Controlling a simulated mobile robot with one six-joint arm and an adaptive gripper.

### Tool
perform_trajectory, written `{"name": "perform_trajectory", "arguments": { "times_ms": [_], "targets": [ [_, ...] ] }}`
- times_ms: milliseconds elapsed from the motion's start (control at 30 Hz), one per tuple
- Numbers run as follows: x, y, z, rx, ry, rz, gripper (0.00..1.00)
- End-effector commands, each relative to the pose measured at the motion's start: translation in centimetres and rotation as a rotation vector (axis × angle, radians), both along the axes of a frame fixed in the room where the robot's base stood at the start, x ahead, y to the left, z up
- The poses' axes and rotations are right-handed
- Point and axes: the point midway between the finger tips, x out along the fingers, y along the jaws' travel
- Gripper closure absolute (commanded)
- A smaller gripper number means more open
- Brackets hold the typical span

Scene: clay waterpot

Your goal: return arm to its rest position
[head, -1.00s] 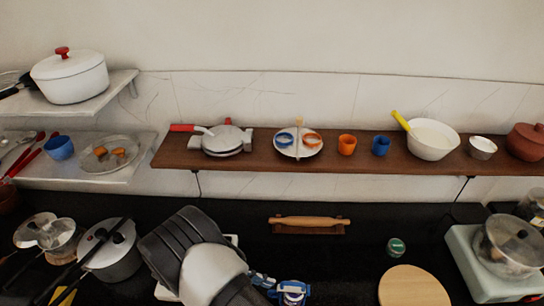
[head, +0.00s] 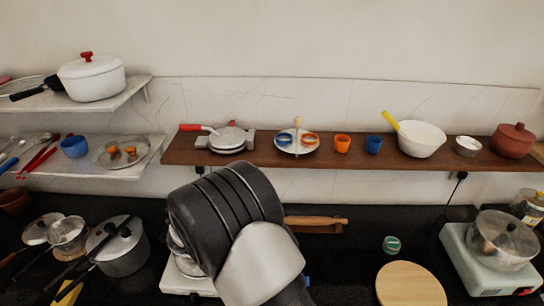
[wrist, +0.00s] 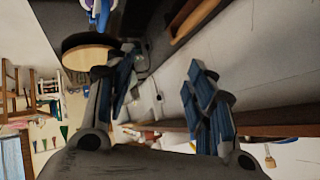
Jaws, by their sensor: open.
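My arm (head: 240,230) rises from the bottom middle of the head view, with dark ribbed and pale grey links. It covers part of the counter and of the rolling pin. My gripper (wrist: 163,85) shows in the wrist view with its two blue-padded fingers spread apart. Nothing is between the fingers. In the head view I cannot make out the gripper; my arm seems to hide it. A reddish-brown lidded clay pot (head: 513,142) stands upright at the right end of the wooden shelf, apart from my arm.
The wooden shelf (head: 270,160) carries cups and bowls behind my arm. Pots (head: 118,248) stand on the counter at left. A round wooden board (head: 410,286) and a pale stove with a pot (head: 500,240) are at right. The dark counter between arm and board looks mostly clear.

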Motion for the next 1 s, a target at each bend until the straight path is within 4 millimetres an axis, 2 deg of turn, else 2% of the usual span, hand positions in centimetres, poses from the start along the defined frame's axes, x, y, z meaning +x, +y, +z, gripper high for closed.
{"name": "perform_trajectory", "arguments": {
  "times_ms": [33, 100, 200, 267, 300, 367, 467, 500, 567, 633, 767, 800, 900, 1000],
  "targets": [
    [2.5, -0.2, 2.3, 0.057, -0.058, 0.065, 0.5],
    [5.6, 0.1, 5.7, 0.13, -0.135, 0.191, 0.5],
    [8.5, 0.4, 11.1, 0.212, -0.226, 0.39, 0.5],
    [9.1, 0.6, 14.2, 0.246, -0.265, 0.512, 0.5],
    [9.1, 0.6, 16.2, 0.261, -0.285, 0.593, 0.5],
    [8.4, 0.7, 18.9, 0.276, -0.302, 0.716, 0.5],
    [5.6, 0.3, 22.2, 0.273, -0.297, 0.914, 0.5],
    [4.1, 0.0, 23.1, 0.264, -0.282, 0.989, 0.5],
    [1.3, -0.7, 23.9, 0.241, -0.244, 1.096, 0.5],
    [-2.5, -1.8, 24.0, 0.204, -0.179, 1.206, 0.5],
    [-10.3, -5.3, 22.1, 0.116, 0.001, 1.36, 0.5],
    [-12.9, -6.6, 21.1, 0.085, 0.071, 1.39, 0.5],
    [-18.5, -10.2, 18.4, 0.02, 0.243, 1.427, 0.5],
    [-22.9, -13.4, 16.3, -0.029, 0.391, 1.426, 0.5]
  ]
}}
